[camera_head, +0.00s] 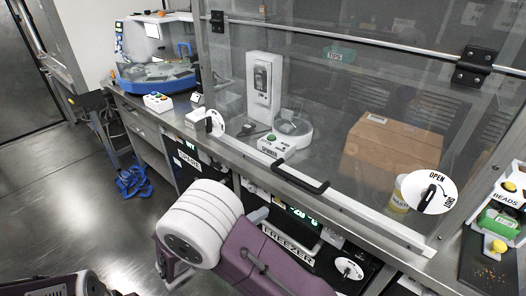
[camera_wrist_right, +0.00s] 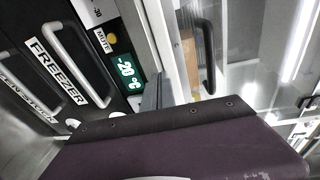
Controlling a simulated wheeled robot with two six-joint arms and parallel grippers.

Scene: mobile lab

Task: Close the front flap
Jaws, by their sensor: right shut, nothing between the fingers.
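The front flap (camera_head: 330,90) is a large clear panel with hinges along its top bar. A black handle (camera_head: 300,176) sits at its lower edge, and it also shows upright in the right wrist view (camera_wrist_right: 206,55). The flap hangs low along the front frame; I cannot tell whether a gap is left. A round white OPEN/LOCK dial (camera_head: 430,192) with a black lever is at its right, and another dial (camera_head: 212,122) is at its left. My right gripper (camera_wrist_right: 160,92) is shut and empty, below and apart from the handle. My left gripper is out of view.
Below the flap are a freezer front (camera_head: 290,243) with a green display and a small white dial (camera_head: 348,268). A green box (camera_head: 500,222) is at the right. The floor at left is mostly clear.

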